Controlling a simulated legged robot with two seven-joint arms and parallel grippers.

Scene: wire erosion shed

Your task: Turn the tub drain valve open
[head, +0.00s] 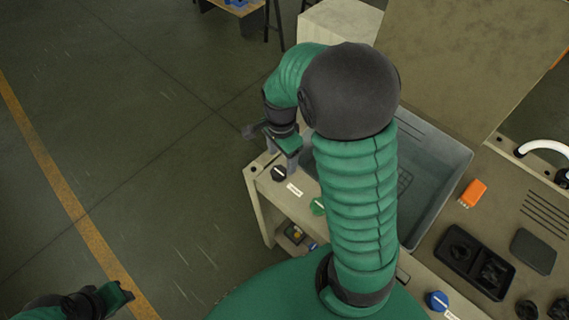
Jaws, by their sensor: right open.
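A grey tub (435,165) is set into the beige bench, partly hidden behind my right arm. On the bench's left ledge are a black knob (279,173) with a white label (294,189) and a green knob (317,206). A blue knob (437,300) with a label sits at the front right. The labels are too small to read, so I cannot tell which knob is the drain valve. My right gripper (281,155) is open and empty, pointing down just above the black knob; contact is unclear. My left gripper (122,293) is low at the left, over the floor.
An orange block (473,193), a black tray (474,262) with dark parts, a dark square pad (533,251) and a white hose (541,148) are on the bench at the right. A tall beige panel (472,60) stands behind the tub. The floor at the left is clear.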

